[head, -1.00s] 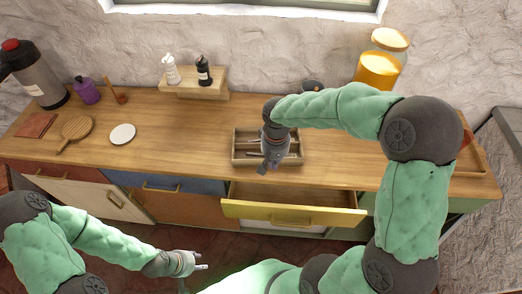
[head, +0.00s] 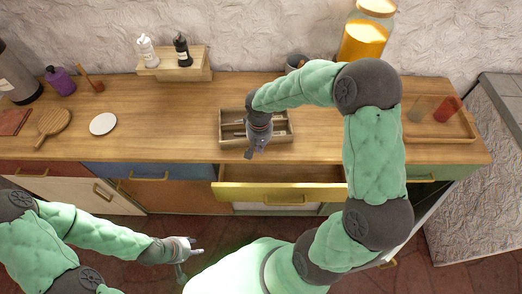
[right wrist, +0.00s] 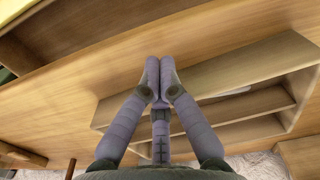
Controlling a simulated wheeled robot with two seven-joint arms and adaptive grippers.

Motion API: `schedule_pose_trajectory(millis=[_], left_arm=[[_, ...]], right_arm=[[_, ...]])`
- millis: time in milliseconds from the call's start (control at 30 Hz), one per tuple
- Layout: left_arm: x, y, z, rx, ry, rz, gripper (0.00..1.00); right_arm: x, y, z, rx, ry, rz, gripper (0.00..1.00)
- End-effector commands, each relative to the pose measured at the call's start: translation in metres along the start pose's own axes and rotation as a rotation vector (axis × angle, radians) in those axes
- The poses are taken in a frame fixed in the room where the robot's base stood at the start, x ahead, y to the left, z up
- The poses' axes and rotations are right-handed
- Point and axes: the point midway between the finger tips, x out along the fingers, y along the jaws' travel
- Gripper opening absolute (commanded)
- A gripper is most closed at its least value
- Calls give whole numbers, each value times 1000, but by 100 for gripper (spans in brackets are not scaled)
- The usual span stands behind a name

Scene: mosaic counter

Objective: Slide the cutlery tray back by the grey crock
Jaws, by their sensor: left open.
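The cutlery tray (head: 284,141) is a wooden box with compartments on the counter, above the pulled-out yellow drawer. It also shows in the right wrist view (right wrist: 222,80). The grey crock (head: 296,62) stands behind it near the wall, partly hidden by my right arm. My right gripper (head: 252,153) points down at the tray's front side. In the right wrist view its fingers (right wrist: 159,64) are together with nothing seen between them, tips on the counter-front side of the tray's wall; contact is unclear. My left gripper (head: 198,246) is open and empty, in front of the cabinets.
The yellow drawer (head: 285,198) sticks out below the tray. A yellow jar (head: 362,42) stands at the back wall. A wooden tray (head: 440,134) with cups is at the right. A shelf with two bottles (head: 175,68) is back left.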

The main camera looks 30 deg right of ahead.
Motion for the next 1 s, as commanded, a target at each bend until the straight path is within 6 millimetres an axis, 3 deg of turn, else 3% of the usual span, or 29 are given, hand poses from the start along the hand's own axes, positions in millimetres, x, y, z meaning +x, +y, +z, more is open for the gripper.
schedule_pose_trajectory(millis=[200,633,1000], left_arm=[[2,-1,0,0,0,0,41],[1,0,0,0,0,0,41],[-4,1,0,0,0,0,41]], right_arm=[[0,0,-12,-1,-2,0,0],[0,0,-18,0,-1,0,0],[-1,0,-83,2,1,0,0]])
